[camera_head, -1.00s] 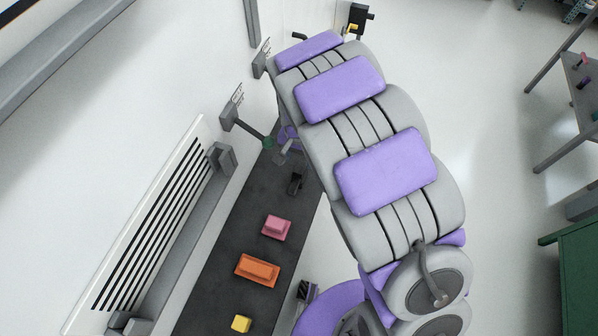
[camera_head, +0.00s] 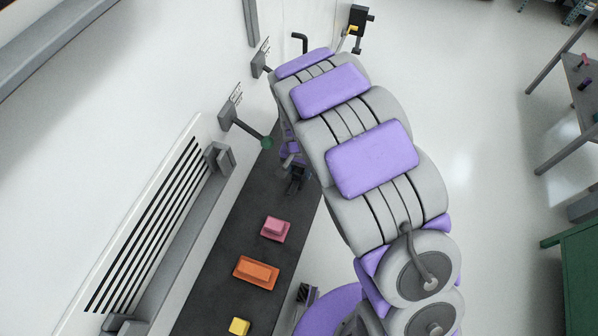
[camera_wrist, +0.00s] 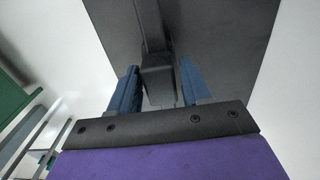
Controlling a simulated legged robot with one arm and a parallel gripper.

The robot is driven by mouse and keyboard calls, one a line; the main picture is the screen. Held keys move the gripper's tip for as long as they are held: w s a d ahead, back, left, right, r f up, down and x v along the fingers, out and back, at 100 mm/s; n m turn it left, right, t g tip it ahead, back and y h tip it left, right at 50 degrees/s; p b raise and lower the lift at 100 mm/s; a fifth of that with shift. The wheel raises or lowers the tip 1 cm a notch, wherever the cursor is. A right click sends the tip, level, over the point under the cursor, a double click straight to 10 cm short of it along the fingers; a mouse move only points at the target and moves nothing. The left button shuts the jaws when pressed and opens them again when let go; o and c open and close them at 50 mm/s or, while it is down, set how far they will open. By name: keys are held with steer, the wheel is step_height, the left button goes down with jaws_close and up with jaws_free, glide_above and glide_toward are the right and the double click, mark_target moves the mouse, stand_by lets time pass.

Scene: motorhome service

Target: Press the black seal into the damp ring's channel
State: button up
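A dark block with a long dark bar running from it lies between my two blue fingers in the wrist view; the block (camera_wrist: 158,82) is black on the dark bench, and I cannot tell whether it is the seal. My gripper (camera_wrist: 160,88) is open around it, with a finger on each side and small gaps showing. In the head view the small black piece (camera_head: 295,185) lies on the bench beneath my gripper, which is partly hidden by my arm. I cannot make out the damp ring or its channel in either view.
The dark bench (camera_head: 225,275) carries a pink block (camera_head: 276,228), an orange block (camera_head: 256,272) and a yellow block (camera_head: 239,326). A ribbed white panel (camera_head: 150,230) borders the left side.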

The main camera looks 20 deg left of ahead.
steer(key=c, duration=0.7)
steer(key=shift+a+r, duration=0.1)
steer(key=shift+r, duration=0.35)
steer(key=r, duration=0.1)
steer(key=r+p, duration=0.1)
steer(key=r, duration=0.1)
steer(key=shift+s, duration=0.2)
steer(key=s+d+r+p, duration=0.2)
steer(key=s+d, duration=0.2)
steer(key=s, duration=1.1)
steer(key=shift+d+r, duration=0.15)
steer(key=shift+d, duration=0.05)
